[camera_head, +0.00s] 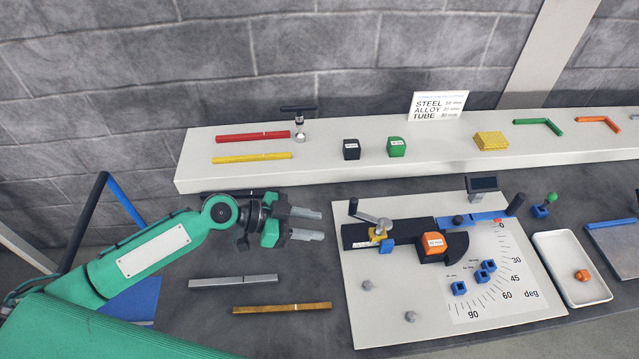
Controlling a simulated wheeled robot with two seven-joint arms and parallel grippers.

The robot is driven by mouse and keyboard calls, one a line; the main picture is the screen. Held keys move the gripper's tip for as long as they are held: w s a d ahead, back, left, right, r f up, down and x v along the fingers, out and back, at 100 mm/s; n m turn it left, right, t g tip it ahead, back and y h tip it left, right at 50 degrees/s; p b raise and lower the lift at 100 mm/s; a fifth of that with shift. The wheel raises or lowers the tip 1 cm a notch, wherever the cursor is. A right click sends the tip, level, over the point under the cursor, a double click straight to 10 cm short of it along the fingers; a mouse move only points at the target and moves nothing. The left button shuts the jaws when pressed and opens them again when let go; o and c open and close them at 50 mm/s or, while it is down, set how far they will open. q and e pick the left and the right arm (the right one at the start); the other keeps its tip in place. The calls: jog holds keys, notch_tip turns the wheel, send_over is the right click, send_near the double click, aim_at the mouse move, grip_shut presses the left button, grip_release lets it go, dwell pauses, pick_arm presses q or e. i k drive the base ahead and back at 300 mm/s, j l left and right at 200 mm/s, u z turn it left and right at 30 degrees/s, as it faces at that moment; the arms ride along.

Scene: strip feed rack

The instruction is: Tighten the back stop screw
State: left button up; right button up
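A white board (370,335) on the bench carries a dark bending fixture (410,229). At its left end a grey crank with a black knob (369,215) stands over a small gold block and a blue block (386,246). An orange labelled block (431,240) sits near its middle, and a blue bar (472,218) with a black handle lies at its right. I cannot tell for sure which part is the back stop screw. My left gripper (318,225) is left of the fixture, empty, its fingers apart and pointing right. My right gripper is not in view.
A grey strip (233,281) and a brass strip (282,308) lie below my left gripper. The raised white shelf (240,180) behind holds strips, labelled cubes and a black T-handled tool (299,122). A white tray (553,250) with an orange piece is at right.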

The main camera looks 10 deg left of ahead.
aim_at(378, 230)
jog(key=k, duration=1.5)
